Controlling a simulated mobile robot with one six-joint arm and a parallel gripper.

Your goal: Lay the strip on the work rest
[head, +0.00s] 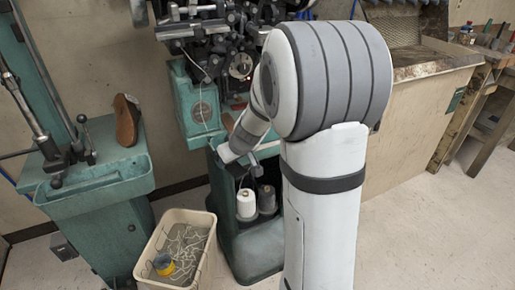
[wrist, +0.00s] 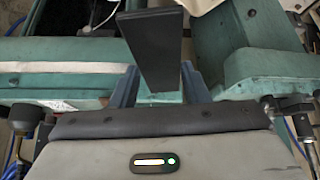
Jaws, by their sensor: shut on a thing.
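In the wrist view, my gripper (wrist: 158,82) is shut on a flat black strip (wrist: 152,45). The strip stands out beyond the fingers, towards the top of the picture. Teal machine surfaces (wrist: 260,62) lie behind and to either side of it. I cannot tell which of them is the work rest, nor whether the strip touches one. In the head view, my arm reaches to the teal stitcher (head: 190,105) in the middle. My arm hides part of the machine, and the strip and fingertips cannot be made out there.
A beige bin (head: 150,250) with scraps and a yellow roll stands on the floor at front left. A second teal machine (head: 95,180) carries a brown sole (head: 127,120). Thread spools (head: 247,203) stand in the stitcher's base. Floor at the right is clear.

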